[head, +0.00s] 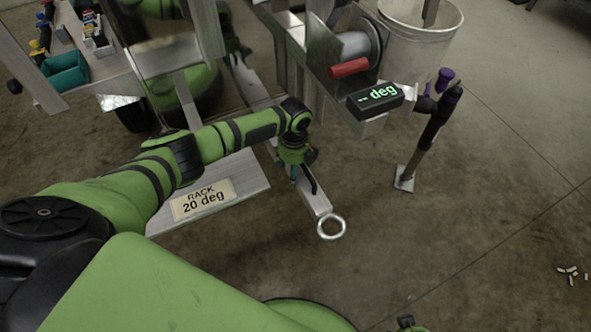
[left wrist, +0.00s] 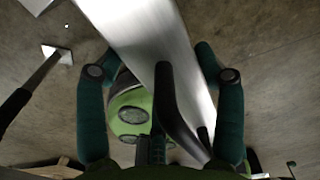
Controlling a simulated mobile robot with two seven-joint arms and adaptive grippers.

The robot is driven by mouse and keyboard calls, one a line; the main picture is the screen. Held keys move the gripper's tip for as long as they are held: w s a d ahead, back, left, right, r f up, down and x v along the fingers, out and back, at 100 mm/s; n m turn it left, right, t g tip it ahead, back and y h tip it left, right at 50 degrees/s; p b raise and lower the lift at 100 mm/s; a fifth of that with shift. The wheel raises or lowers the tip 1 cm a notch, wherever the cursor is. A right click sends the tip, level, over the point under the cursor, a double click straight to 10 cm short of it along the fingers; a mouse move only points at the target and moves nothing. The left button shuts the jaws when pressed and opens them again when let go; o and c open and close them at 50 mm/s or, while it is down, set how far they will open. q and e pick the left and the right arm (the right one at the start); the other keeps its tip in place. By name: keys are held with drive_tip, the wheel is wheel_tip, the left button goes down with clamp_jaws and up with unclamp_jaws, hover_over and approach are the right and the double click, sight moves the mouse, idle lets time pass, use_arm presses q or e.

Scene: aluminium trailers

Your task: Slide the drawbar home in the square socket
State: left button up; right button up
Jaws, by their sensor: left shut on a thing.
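The drawbar (head: 318,203) is a bare aluminium bar with a round metal eye (head: 331,227) at its front end, low over the floor. My left gripper (head: 296,178) is shut on it behind the eye. In the left wrist view, the two dark green fingers of my left gripper (left wrist: 160,105) stand on either side of the bright bar (left wrist: 140,30). A black handle-like strip (left wrist: 176,112) runs along the bar between them. My arm hides the bar's rear part, and I cannot make out the mouth of the square socket. My right gripper is not in view.
A trailer frame with a winch (head: 355,58) and red grip (head: 349,67) stands behind. A jack leg (head: 420,150) stands right of the drawbar. A plate labelled "RACK 20 deg" (head: 202,199) lies left. The right floor is mostly clear.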

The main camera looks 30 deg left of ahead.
use_arm(q)
drive_tip(key=shift+w+a+r+b, duration=0.2)
drive_tip(key=shift+w+a+b, duration=1.15)
drive_tip(key=shift+a+b, duration=0.25)
idle(0.3)
drive_tip(key=o, duration=1.8)
drive_tip(key=shift+a+r, duration=0.1)
drive_tip(key=shift+c, duration=0.2)
drive_tip(key=shift+w+a, duration=0.1)
drive_tip(key=shift+r, duration=0.1)
drive_tip(key=shift+a, duration=0.1)
drive_tip(key=shift+r, duration=0.25)
wheel_tip(320, 180, up, 11)
drive_tip(key=d, duration=0.1)
drive_tip(key=shift+s, duration=0.35)
